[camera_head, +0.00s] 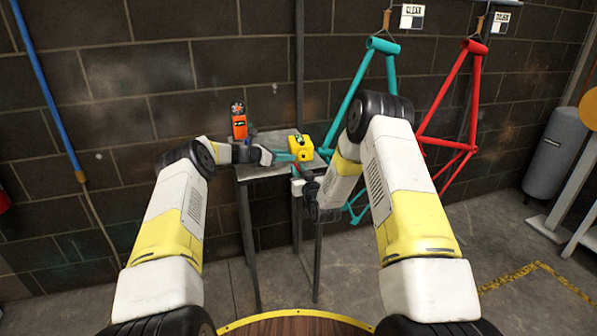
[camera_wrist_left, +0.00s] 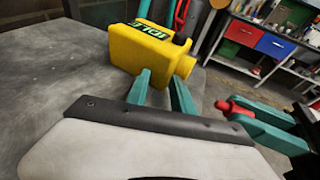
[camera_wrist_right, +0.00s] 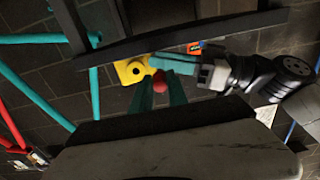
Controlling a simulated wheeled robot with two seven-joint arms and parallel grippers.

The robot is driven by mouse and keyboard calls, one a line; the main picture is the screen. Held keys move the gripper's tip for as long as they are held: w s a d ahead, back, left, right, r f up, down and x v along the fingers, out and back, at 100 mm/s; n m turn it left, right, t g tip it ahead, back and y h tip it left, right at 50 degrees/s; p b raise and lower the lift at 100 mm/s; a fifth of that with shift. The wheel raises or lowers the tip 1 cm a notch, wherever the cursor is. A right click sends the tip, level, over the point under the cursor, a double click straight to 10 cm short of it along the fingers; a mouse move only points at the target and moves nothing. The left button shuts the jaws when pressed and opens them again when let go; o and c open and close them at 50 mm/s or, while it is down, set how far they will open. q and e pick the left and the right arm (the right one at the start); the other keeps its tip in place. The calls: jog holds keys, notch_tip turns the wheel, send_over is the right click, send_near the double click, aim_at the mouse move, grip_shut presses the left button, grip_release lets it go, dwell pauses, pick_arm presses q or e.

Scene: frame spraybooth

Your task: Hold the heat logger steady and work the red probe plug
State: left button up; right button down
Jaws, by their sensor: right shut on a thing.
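The yellow heat logger (camera_head: 300,148) stands at the right edge of the small grey table. Its screen with green "IDLE" lettering shows in the left wrist view (camera_wrist_left: 152,30), with a round yellow port on its right side. My left gripper (camera_wrist_left: 160,75) has its teal fingers apart, tips at the logger's lower near side; contact cannot be told. My right gripper (camera_wrist_right: 160,80) is shut on the red probe plug (camera_wrist_right: 159,87), also seen in the left wrist view (camera_wrist_left: 226,106). The plug is apart from the logger, beyond the table edge.
The grey table (camera_head: 252,172) has bare room at its front left. An orange item (camera_head: 239,124) stands at its back. Teal (camera_head: 345,110) and red (camera_head: 452,110) bicycle frames hang close on the right. A grey tank (camera_head: 553,152) stands farther right.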

pick_arm(q)
grip_shut()
jog(key=shift+c, duration=0.8)
grip_release()
